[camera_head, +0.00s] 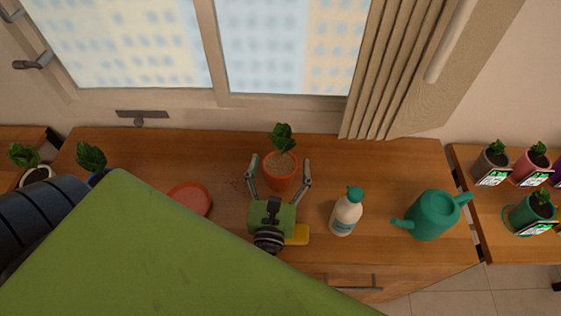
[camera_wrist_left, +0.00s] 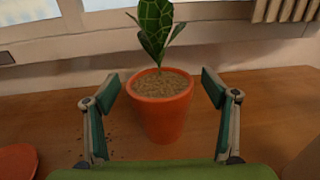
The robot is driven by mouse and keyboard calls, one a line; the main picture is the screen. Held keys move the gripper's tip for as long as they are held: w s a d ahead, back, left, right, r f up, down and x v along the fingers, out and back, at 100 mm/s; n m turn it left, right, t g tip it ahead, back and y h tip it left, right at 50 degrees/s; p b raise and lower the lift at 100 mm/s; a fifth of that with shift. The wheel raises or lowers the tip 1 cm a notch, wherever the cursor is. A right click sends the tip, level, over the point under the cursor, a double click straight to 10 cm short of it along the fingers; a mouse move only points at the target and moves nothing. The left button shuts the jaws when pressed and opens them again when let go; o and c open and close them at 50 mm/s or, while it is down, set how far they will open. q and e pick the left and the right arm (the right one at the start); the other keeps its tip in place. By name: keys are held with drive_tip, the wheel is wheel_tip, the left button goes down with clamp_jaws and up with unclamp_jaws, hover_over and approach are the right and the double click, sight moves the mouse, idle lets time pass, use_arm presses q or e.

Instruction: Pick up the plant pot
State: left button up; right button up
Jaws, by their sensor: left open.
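The plant pot (camera_head: 281,181) is terracotta orange, filled with brown soil, with a leafy green plant (camera_head: 282,137) growing from it. It stands upright on the wooden counter near the window. My left gripper (camera_head: 280,178) is open, with one finger on each side of the pot. In the left wrist view the pot (camera_wrist_left: 162,118) sits between and beyond the spread fingers of the left gripper (camera_wrist_left: 161,88), with gaps visible on both sides. My right gripper does not show.
A red saucer (camera_head: 190,199) lies left of the pot, with crumbs of soil nearby. More potted plants (camera_head: 533,163) stand on the right-hand table.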

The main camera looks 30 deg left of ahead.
use_arm(q)
drive_tip(key=shift+w+a, duration=0.25)
drive_tip(key=shift+w, duration=0.4)
drive_tip(key=shift+s, duration=0.1)
drive_tip(key=c, duration=1.6)
drive_tip(key=shift+c, duration=0.2)
drive_tip(key=shift+r, duration=0.15)
